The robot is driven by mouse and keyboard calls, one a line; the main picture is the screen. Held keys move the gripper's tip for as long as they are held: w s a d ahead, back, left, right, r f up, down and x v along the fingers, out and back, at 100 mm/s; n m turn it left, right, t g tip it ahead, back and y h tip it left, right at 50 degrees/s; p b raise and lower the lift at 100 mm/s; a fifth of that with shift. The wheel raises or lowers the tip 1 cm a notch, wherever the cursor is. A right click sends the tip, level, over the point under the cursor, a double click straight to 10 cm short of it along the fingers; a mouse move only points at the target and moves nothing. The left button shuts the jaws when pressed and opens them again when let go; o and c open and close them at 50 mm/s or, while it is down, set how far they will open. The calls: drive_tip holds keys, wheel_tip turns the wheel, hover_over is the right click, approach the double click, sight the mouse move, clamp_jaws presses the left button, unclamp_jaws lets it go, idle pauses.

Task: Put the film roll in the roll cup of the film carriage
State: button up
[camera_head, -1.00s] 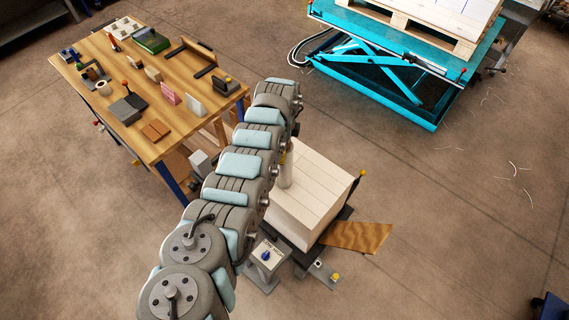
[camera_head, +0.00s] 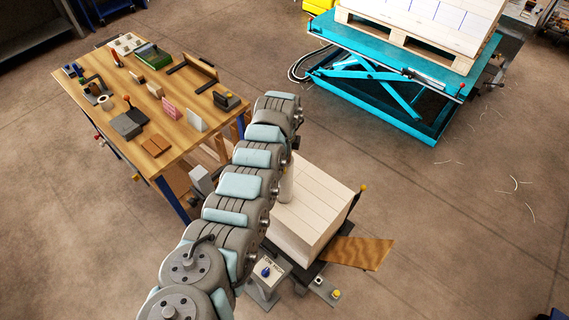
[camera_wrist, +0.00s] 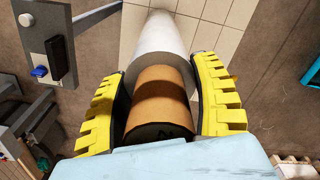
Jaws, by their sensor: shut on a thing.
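The film roll is a white cylinder (camera_wrist: 161,45) with a brown core (camera_wrist: 160,88) at its near end. In the wrist view, my gripper (camera_wrist: 168,95) has its two yellow ribbed fingers shut around the core, and the white part points away from my wrist. In the head view the roll (camera_head: 287,186) shows as a pale upright cylinder beside the white stack, partly behind my arm. The gripper is hidden there. I cannot clearly make out the film carriage or its roll cup; a grey fixture (camera_wrist: 28,125) at the wrist view's left edge may belong to it.
A white ream stack (camera_head: 318,205) stands close beside the roll. A control box with a blue knob (camera_head: 267,271) and a wooden board (camera_head: 357,252) are near it. A wooden workbench (camera_head: 178,131) is at left, a turquoise lift table (camera_head: 380,98) at back right. Floor at right is mostly clear.

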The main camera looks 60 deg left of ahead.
wheel_tip(320, 180, up, 2)
drive_tip(key=shift+r+b, duration=0.1)
drive_tip(key=shift+b, duration=0.2)
drive_tip(key=shift+s+d+r, duration=0.3)
drive_tip(key=shift+d+r, duration=0.35)
drive_tip(key=shift+r, duration=0.15)
drive_tip(key=shift+s+d+r+p, duration=0.2)
drive_tip(key=shift+d+r, duration=0.15)
drive_tip(key=shift+r, duration=0.2)
drive_tip(key=shift+s+d+r+p, duration=0.15)
drive_tip(key=shift+d+r, duration=0.15)
drive_tip(key=shift+r, duration=0.2)
drive_tip(key=shift+s+d+r+p, duration=1)
drive_tip(key=shift+d+p, duration=0.15)
drive_tip(key=shift+d, duration=0.45)
drive_tip(key=shift+s+d+r+p, duration=0.9)
drive_tip(key=shift+d+r+p, duration=0.15)
drive_tip(key=shift+d, duration=0.5)
drive_tip(key=shift+s+d+r+p, duration=0.95)
drive_tip(key=shift+d+p, duration=0.25)
drive_tip(key=shift+d, duration=0.4)
